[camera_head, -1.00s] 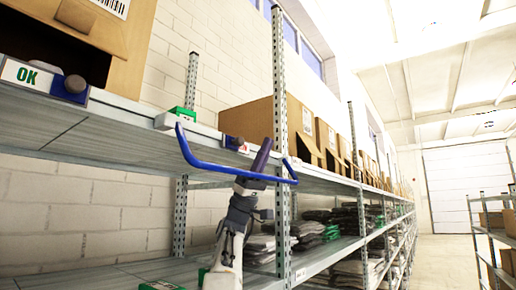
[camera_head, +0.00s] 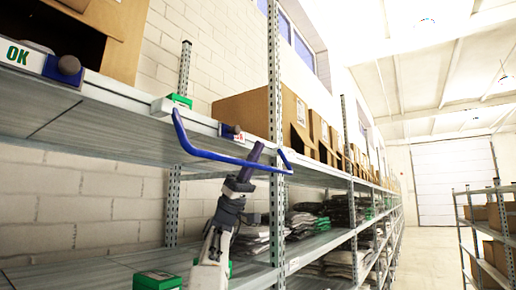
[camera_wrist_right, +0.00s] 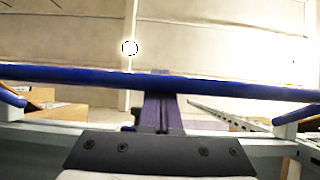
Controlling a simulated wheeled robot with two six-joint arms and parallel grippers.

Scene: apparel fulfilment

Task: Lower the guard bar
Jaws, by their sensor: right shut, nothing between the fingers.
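The guard bar is a blue bent bar (camera_head: 215,157) on the front edge of the upper shelf in the head view. It hangs out in front of the edge, its long side below the shelf lip. My right gripper (camera_head: 257,150) is shut and empty, pointing up at the bar's right part, its purple fingertips reaching just above the bar. In the right wrist view the bar (camera_wrist_right: 75,78) crosses the whole width at the shut fingers (camera_wrist_right: 161,102). Whether they touch it I cannot tell. My left gripper is not in view.
Cardboard boxes (camera_head: 247,112) stand behind. Folded clothes (camera_head: 307,220) lie below. The aisle at right (camera_head: 430,250) is open.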

